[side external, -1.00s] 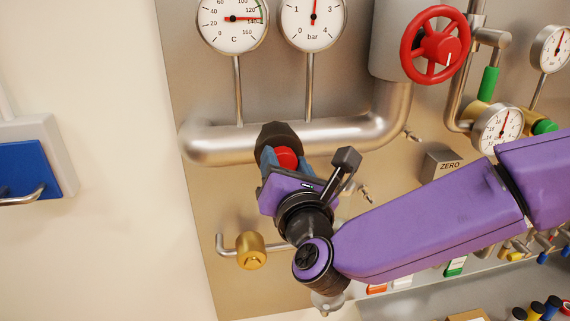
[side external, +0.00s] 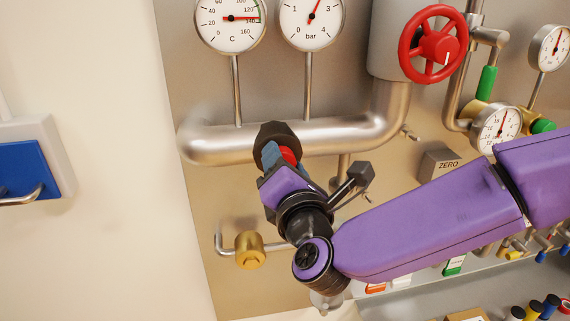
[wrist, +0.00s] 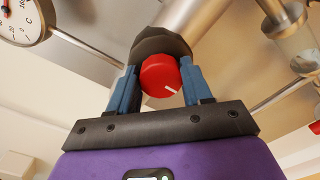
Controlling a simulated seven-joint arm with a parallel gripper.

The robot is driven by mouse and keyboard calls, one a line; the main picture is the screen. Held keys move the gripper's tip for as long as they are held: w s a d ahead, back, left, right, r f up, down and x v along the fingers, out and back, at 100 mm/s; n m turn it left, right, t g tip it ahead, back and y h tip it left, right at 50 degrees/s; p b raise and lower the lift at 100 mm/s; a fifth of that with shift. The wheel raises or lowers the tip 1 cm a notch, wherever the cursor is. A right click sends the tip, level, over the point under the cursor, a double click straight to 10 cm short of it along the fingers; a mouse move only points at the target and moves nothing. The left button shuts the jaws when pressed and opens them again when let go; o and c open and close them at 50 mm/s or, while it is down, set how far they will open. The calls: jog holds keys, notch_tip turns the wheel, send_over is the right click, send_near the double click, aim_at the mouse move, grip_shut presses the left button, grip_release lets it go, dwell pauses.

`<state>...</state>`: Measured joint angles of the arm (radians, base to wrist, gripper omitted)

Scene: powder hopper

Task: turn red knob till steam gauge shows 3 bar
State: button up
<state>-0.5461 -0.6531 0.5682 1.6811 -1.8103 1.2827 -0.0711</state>
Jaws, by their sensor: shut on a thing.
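The red knob (wrist: 159,76) with a white line on its face sits in a dark round collar (wrist: 160,43) below the steel pipe. My gripper (side external: 280,156) is shut on the red knob, with its blue fingers pressed on either side in the wrist view (wrist: 157,86). The knob also shows between the fingers in the side view (side external: 290,155). The bar gauge (side external: 311,17) is a white dial from 0 to 4. Its red needle leans right of the top, a little past 2. Its upper rim is cut off by the frame.
A temperature gauge (side external: 230,20) stands left of the bar gauge. A red handwheel (side external: 410,55) is at the upper right, with other gauges beyond. A ZERO block (side external: 438,166) is close above my arm. A brass fitting (side external: 250,252) is at lower left.

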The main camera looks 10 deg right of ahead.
jog(key=shift+w+d+r, duration=0.1)
jog(key=shift+w+r, duration=0.05)
jog(key=o, duration=1)
jog(key=shift+o, duration=0.2)
jog(key=s, duration=1.7)
jog(key=shift+s, duration=0.25)
